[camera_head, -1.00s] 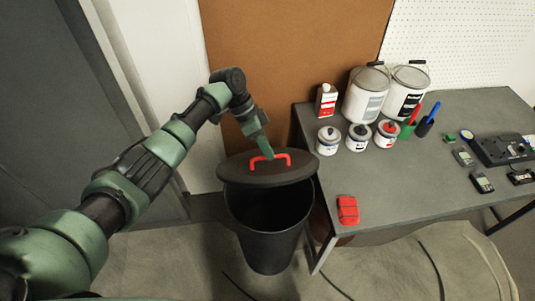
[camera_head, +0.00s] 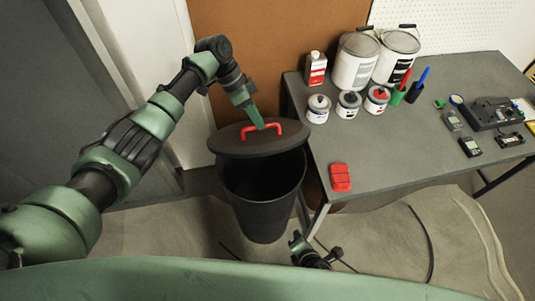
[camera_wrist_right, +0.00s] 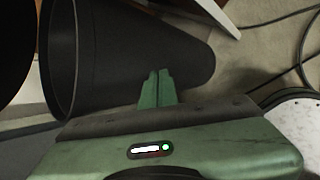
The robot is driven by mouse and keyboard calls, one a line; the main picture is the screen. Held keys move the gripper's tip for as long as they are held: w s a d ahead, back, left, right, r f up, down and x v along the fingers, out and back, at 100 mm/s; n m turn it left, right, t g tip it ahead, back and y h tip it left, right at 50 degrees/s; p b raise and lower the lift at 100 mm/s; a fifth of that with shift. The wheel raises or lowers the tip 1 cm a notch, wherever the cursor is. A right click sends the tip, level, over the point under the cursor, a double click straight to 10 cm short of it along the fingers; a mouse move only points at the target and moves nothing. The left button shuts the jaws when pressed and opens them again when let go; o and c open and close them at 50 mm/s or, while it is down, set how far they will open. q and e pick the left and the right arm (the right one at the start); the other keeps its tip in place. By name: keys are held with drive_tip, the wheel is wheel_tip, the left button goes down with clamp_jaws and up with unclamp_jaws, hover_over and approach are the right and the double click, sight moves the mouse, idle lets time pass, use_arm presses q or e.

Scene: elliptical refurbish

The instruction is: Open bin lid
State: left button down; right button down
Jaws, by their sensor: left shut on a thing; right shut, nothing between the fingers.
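The black bin (camera_head: 266,217) stands on the floor left of the table, its mouth partly uncovered. Its dark oval lid (camera_head: 232,145) is raised at the back of the bin, above the rim. My left gripper (camera_head: 262,126) is shut on the lid's red handle (camera_head: 278,128). My right gripper (camera_head: 298,239) is low, beside the bin's lower right in the head view. In the right wrist view its fingers (camera_wrist_right: 157,80) are shut and empty, in front of the bin's dark side (camera_wrist_right: 130,50). I cannot tell whether they touch it.
The grey table (camera_head: 400,155) stands right of the bin. A red object (camera_head: 340,178) lies at its near left corner. White paint cans (camera_head: 355,62), a red-and-white bottle (camera_head: 315,70) and small jars stand behind. Cables lie on the floor.

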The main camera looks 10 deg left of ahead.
use_arm(q)
drive_tip(key=shift+w+a+f, duration=0.1)
drive_tip(key=shift+a+f, duration=0.05)
drive_tip(key=shift+a, duration=0.05)
use_arm(e)
drive_tip(key=w+a+r+n+t+y, duration=0.1)
drive_tip(key=w+a+r+n+t, duration=0.2)
drive_tip(key=r+n, duration=0.5)
drive_tip(key=w+a+r+n+t+y, duration=0.15)
drive_tip(key=w+a+r+n, duration=0.3)
drive_tip(key=r, duration=0.75)
drive_tip(key=w+a, duration=0.4)
drive_tip(key=w, duration=0.6)
drive_tip(key=shift+a+f, duration=0.15)
drive_tip(key=shift+a, duration=0.1)
drive_tip(key=shift+h, duration=0.25)
